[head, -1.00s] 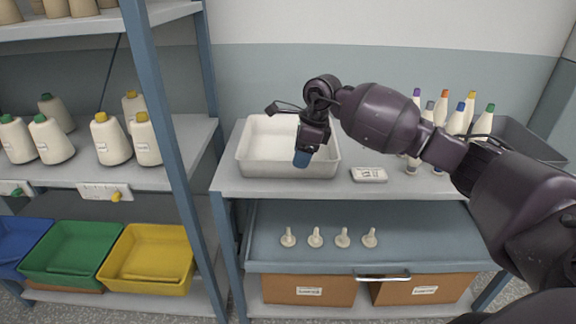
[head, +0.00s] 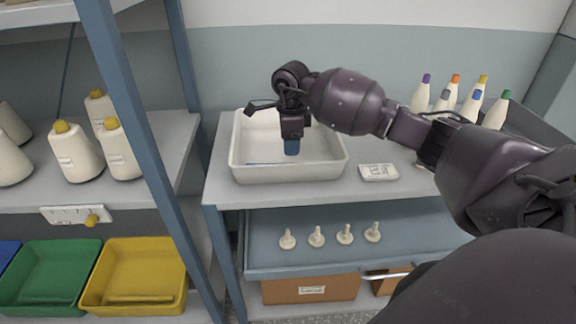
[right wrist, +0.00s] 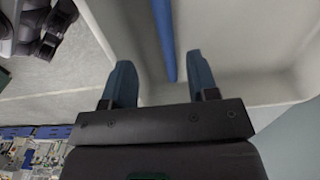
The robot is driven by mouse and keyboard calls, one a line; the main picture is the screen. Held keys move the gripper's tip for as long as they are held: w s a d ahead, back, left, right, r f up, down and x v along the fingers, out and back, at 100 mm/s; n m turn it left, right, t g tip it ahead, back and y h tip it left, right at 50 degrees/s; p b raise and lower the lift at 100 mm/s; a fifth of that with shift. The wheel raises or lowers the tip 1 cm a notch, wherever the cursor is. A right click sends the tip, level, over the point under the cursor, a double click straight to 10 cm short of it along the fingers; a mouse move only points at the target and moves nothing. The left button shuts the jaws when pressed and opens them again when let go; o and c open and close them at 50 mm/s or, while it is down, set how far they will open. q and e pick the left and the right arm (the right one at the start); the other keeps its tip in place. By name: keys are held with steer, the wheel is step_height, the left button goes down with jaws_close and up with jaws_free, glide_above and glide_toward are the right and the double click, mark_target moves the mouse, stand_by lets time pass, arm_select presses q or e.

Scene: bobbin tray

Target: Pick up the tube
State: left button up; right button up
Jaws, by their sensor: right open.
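A thin blue tube (right wrist: 165,42) lies in the white tray (head: 240,172). In the right wrist view it runs away from between my right gripper's fingertips. In the head view only a thin blue strip (head: 262,163) of it shows on the tray floor, left of the gripper. My right gripper (head: 291,147) points down over the tray, open and empty. Its two blue-grey fingers (right wrist: 160,76) stand apart in the right wrist view, with the tube's near end in the gap between them as seen. I cannot tell the height between fingertips and tube. My left gripper is not in view.
The tray's walls (head: 235,150) surround the gripper. Several cones with coloured tips (head: 421,95) stand further right, partly behind my arm. A blue rack post (head: 142,130) rises to the left. Several white pegs (head: 316,237) stand on the drawer below.

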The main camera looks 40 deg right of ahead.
steer(key=shift+w+f, duration=0.25)
steer(key=shift+f, duration=1.7)
steer(key=shift+w+f, duration=0.2)
steer(key=shift+f, duration=1.75)
jaws_close()
